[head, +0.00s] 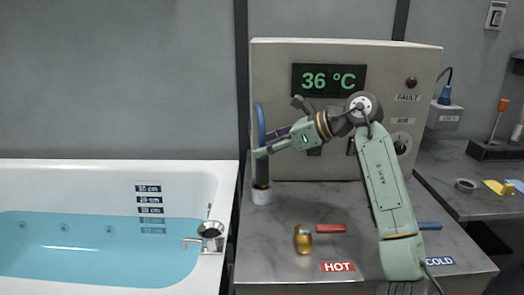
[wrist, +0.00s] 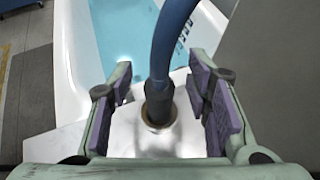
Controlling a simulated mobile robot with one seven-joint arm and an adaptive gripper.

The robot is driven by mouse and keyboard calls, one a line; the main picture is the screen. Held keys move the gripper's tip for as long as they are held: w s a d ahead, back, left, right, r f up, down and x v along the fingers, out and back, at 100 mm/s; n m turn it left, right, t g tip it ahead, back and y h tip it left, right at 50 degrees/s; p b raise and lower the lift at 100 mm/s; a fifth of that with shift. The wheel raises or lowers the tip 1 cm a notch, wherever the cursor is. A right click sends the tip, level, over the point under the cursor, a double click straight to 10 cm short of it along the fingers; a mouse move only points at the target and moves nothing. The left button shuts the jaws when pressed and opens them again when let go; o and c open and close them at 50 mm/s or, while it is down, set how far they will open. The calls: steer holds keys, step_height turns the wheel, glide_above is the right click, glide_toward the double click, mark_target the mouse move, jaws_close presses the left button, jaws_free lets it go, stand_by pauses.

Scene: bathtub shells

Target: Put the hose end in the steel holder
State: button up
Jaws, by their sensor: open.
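The blue hose (head: 261,122) arches up beside the control box and runs down to a dark hose end (head: 261,172). The steel holder (head: 262,197) is a short pale cup on the counter's left edge. The hose end sits upright in its mouth. In the wrist view, the dark hose end (wrist: 157,97) goes into the round opening of the steel holder (wrist: 157,137). My gripper (head: 262,150) is at the hose, above the holder. In the wrist view my gripper (wrist: 162,100) is open, its purple pads apart on either side of the hose end.
A bathtub (head: 190,175) with water stands to the left. The control box (head: 285,130) rises behind the holder. A brass valve with a red handle (head: 331,228) and a blue handle (head: 430,225) are on the counter (head: 270,250). Its front left is clear.

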steer(key=b+v, duration=0.2)
steer(key=v, duration=0.8)
steer(key=shift+d, duration=0.15)
